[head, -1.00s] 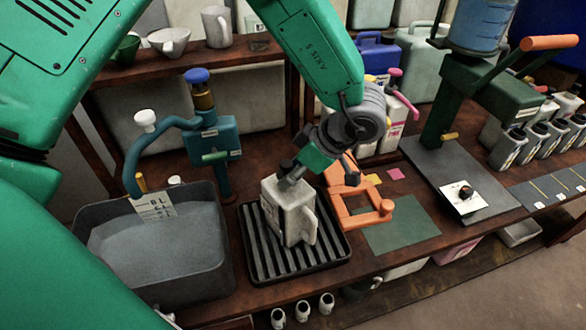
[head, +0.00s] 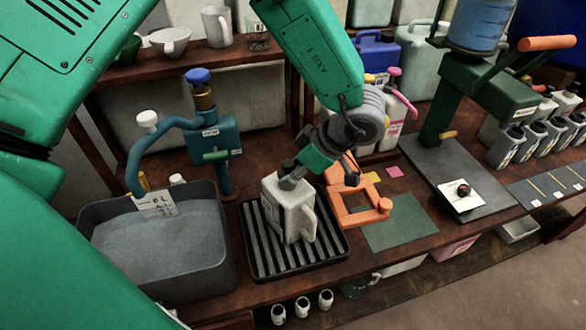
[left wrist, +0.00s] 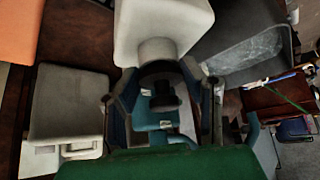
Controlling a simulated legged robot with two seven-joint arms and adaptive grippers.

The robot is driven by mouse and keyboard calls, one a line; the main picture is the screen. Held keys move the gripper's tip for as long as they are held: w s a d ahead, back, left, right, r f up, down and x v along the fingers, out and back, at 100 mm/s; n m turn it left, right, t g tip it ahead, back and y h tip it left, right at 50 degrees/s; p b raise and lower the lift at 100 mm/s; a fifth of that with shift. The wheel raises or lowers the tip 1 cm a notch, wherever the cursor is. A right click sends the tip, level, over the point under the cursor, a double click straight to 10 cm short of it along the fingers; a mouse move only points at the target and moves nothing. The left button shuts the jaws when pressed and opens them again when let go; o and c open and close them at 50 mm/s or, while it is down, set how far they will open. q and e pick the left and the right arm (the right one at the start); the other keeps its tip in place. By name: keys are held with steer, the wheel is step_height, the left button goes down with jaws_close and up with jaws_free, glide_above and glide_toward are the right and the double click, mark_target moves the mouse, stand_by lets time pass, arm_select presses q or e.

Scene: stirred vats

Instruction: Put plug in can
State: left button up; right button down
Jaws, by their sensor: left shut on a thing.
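The can (head: 290,215) is a pale grey, squarish jug with a side handle. It stands upright on a black slotted tray (head: 333,262) in the head view. My left gripper (head: 291,174) is at the can's mouth, reaching down from the upper right. In the left wrist view my left gripper (left wrist: 163,97) is shut on the plug (left wrist: 164,103), a small dark stopper. The plug is in line with the can's round neck (left wrist: 157,51), at its mouth. I cannot tell how deep the plug sits. My right gripper is not in view.
A grey basin (head: 165,292) and a teal pump (head: 212,138) stand left of the tray. An orange frame (head: 352,216) stands close on the right, near a green mat (head: 402,223). Several small cups stand below the front edge. A green press (head: 450,105) is farther right.

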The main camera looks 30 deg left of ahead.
arm_select(q)
steer(key=shift+f, duration=0.35)
stand_by(0.5)
steer(key=o, duration=1.5)
steer(key=shift+c, duration=0.2)
steer(key=shift+r+p, duration=3.75)
steer(key=shift+p, duration=0.5)
steer(key=shift+f, duration=0.1)
